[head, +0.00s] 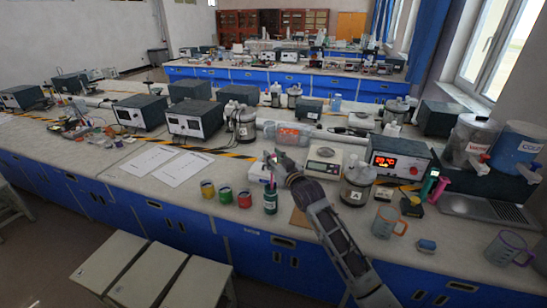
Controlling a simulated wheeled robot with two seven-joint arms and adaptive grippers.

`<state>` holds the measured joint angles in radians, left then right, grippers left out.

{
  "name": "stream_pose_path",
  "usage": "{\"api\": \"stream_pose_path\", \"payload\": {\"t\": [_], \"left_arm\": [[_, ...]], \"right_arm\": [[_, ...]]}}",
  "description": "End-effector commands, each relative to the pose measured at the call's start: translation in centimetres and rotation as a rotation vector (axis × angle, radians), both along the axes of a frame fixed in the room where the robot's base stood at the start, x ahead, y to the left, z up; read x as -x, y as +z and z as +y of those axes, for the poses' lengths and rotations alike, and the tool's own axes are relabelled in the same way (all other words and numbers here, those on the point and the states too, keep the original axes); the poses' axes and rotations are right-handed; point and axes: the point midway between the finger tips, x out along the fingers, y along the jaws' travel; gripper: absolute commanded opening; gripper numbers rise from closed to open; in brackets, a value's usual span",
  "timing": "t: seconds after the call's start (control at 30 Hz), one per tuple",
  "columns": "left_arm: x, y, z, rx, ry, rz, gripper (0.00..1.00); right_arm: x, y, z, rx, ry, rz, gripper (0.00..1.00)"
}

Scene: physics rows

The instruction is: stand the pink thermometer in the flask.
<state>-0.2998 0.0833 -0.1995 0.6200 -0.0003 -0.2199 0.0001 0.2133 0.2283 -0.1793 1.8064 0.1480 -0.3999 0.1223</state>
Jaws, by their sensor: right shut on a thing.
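My right gripper (274,168) is at the middle of the bench, its arm coming in from the lower right. It is shut on a thin, small thing with a pinkish tint, likely the pink thermometer, mostly hidden by the fingers. Directly below stands a dark green bottle-like vessel (270,202) with a pale label, upright near the front edge; it may be the flask. I cannot tell whether the held thing's lower end is inside its mouth or just above it. My left gripper is not in view.
Small yellow (207,190), green (225,196) and red (244,200) pots stand left of the vessel. Paper sheets (182,168) lie to the left. A glass beaker (385,224) stands near the front edge.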

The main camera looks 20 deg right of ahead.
Motion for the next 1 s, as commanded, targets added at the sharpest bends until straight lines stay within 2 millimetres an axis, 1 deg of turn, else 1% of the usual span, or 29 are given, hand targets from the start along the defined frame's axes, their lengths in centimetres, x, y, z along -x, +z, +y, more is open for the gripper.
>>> {"api": "stream_pose_path", "payload": {"t": [0.27, 0.6, 1.0], "left_arm": [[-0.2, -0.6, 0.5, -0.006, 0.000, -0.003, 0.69], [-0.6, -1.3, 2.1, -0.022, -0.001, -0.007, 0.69], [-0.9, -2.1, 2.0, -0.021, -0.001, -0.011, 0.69]], "right_arm": [[0.0, -1.3, 0.0, 0.000, 0.000, 0.001, 0.09], [0.0, -2.7, 0.0, 0.000, 0.000, 0.000, 0.09], [0.0, -4.4, 0.0, 0.000, -0.001, 0.001, 0.09]]}}
